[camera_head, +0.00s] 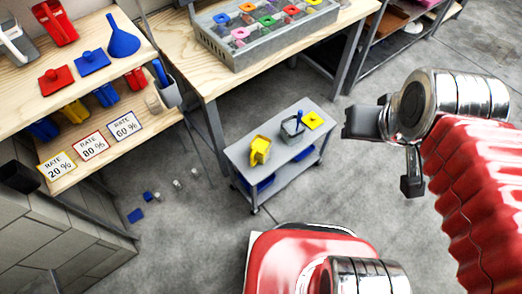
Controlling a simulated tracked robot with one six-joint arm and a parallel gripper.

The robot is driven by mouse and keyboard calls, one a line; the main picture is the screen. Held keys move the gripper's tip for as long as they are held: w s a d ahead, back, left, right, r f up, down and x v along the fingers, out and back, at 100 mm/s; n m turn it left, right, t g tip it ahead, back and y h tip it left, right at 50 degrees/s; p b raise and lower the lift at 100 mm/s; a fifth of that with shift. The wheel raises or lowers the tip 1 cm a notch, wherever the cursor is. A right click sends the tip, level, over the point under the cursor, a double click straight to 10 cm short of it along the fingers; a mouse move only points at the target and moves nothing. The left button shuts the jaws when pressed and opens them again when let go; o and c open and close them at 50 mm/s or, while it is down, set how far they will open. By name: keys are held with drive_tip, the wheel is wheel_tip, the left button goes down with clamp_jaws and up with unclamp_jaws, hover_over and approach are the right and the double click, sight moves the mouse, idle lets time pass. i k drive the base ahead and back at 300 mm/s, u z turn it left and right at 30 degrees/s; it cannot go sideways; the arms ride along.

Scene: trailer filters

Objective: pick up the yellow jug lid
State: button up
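The yellow jug lid (313,120) is a flat yellow square with a small raised knob. It lies near the far right corner of the top of a grey cart (280,172). A yellow jug (260,150) stands on the cart to the left of the lid. A grey container (292,131) with a blue item in it stands between them. My gripper (385,152) shows as dark parts at the end of my arm, right of the cart in the picture and apart from the lid. I see nothing held.
A wooden table (210,85) with a grey tray (235,55) of coloured pieces stands behind the cart. Shelves at left hold red and blue lids, a blue funnel (123,37), jugs and rate signs. Small blue and white items lie on the floor left of the cart.

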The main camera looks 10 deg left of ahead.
sight(313, 120)
drive_tip(key=z, duration=1.55)
drive_tip(key=i, duration=2.6)
